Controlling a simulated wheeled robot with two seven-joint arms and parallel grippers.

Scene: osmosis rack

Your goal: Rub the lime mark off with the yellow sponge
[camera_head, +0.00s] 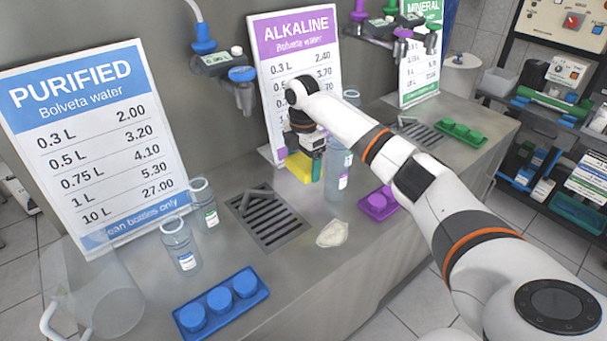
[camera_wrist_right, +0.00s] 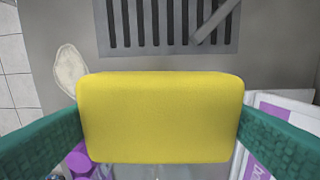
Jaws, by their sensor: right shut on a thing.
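The yellow sponge (camera_head: 299,166) is between the green fingers of my right gripper (camera_head: 312,160), by the foot of the Alkaline sign. In the wrist view the sponge (camera_wrist_right: 160,117) fills the middle, with a finger pressed on each side. The lime mark (camera_head: 332,234) is a pale, irregular patch on the grey counter near its front edge, right of the drain grate. It also shows in the wrist view (camera_wrist_right: 70,80), left of the sponge. The sponge is apart from the mark; I cannot tell whether it touches the counter. My left gripper is out of view.
A drain grate (camera_head: 268,217) lies left of the mark. A clear bottle (camera_head: 338,172) stands close beside my right gripper. A purple cap tray (camera_head: 379,203) is right of the mark, a blue one (camera_head: 221,302) at front left. Two bottles and a clear jug (camera_head: 105,300) stand left.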

